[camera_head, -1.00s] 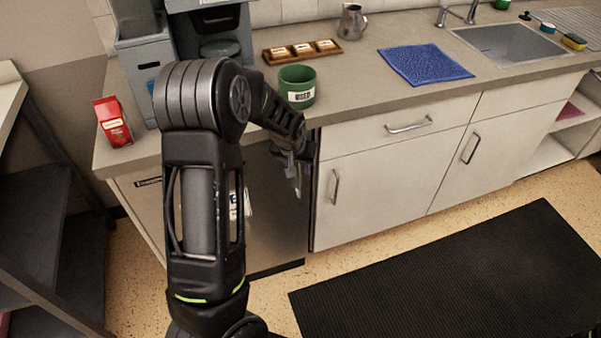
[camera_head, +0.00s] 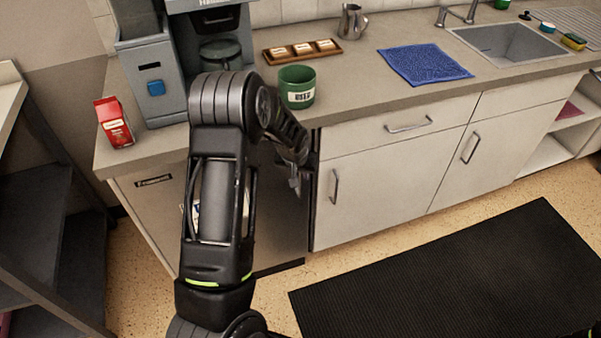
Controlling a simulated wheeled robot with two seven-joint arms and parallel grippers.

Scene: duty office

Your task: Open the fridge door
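The fridge is a low, grey-fronted unit under the left end of the counter. Its door (camera_head: 276,225) has a dark name label at the upper left, and my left arm covers much of its middle. I cannot tell whether the door stands slightly open. My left gripper (camera_head: 297,183) is at the door's upper right edge, beside the dark gap next to the white cabinet. Its fingers are small and partly hidden, so I cannot tell whether they are open, or shut on the door's edge or handle. My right gripper is not in view.
A green mug (camera_head: 297,88), a coffee machine (camera_head: 152,88) and a red packet (camera_head: 114,122) stand on the counter above. White cabinets (camera_head: 375,190) adjoin on the right. A black mat (camera_head: 460,280) lies on the floor. A dark shelf (camera_head: 45,220) stands at left.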

